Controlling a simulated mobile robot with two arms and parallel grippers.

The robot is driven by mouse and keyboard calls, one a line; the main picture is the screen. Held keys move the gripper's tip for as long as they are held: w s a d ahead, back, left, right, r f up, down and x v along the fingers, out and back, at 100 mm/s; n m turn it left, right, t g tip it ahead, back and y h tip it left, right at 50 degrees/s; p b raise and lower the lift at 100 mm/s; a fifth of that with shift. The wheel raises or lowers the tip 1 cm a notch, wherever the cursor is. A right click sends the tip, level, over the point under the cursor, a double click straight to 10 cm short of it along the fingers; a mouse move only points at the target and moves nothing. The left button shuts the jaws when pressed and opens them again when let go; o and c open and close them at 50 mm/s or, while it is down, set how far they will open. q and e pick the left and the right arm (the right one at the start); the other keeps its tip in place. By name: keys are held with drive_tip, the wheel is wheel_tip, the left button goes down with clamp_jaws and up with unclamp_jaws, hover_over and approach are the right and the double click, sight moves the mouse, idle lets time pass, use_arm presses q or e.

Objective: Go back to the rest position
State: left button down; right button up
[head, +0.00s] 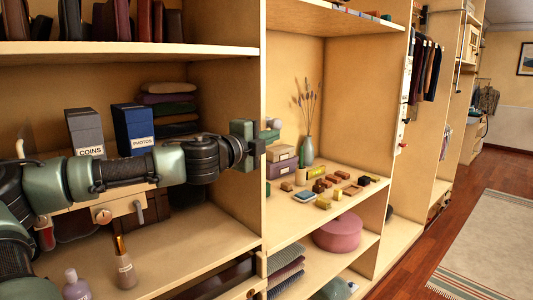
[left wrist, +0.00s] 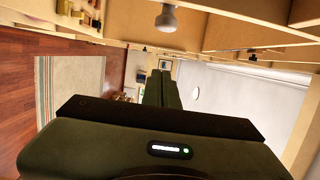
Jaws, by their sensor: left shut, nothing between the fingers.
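My left arm reaches in from the left across the front of the shelving in the head view. Its gripper (head: 259,146) is by the upright panel between two shelf bays, with its fingers small and partly hidden. In the left wrist view the two dark green fingers (left wrist: 162,76) lie side by side, shut, with nothing between them. My right gripper is not in view.
The left bay holds a COINS box (head: 88,132), a PHOTOS box (head: 134,128) and bottles (head: 125,265). The middle bay has a vase (head: 307,150), small boxes and a pink round box (head: 338,232). Open floor with a rug (head: 490,245) lies right.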

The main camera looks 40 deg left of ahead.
use_arm(q)
drive_tip(key=s+d+f+n+g+h, duration=0.15)
drive_tip(key=d+f, duration=0.45)
drive_tip(key=f, duration=0.6)
drive_tip(key=s+d+f+n+g, duration=0.25)
drive_tip(key=d+f, duration=0.25)
drive_tip(key=f, duration=0.8)
drive_tip(key=s+d+f+n+g, duration=0.15)
drive_tip(key=d+f, duration=0.45)
drive_tip(key=f, duration=0.6)
drive_tip(key=s+d+f+n+g+h, duration=0.1)
drive_tip(key=s+d+f+n+g, duration=0.3)
drive_tip(key=s+d+f, duration=0.6)
drive_tip(key=s+d+f+n+g+h, duration=0.1)
drive_tip(key=s+d+f+n+g, duration=0.35)
drive_tip(key=s, duration=0.95)
wheel_tip(320, 180, down, 27)
drive_tip(key=s+a+g, duration=0.1)
drive_tip(key=s+g, duration=0.1)
drive_tip(key=s+a+f, duration=0.3)
drive_tip(key=s+f, duration=1.4)
drive_tip(key=shift+f+g+y, duration=0.2)
drive_tip(key=shift+g+y, duration=0.15)
drive_tip(key=shift+g, duration=0.05)
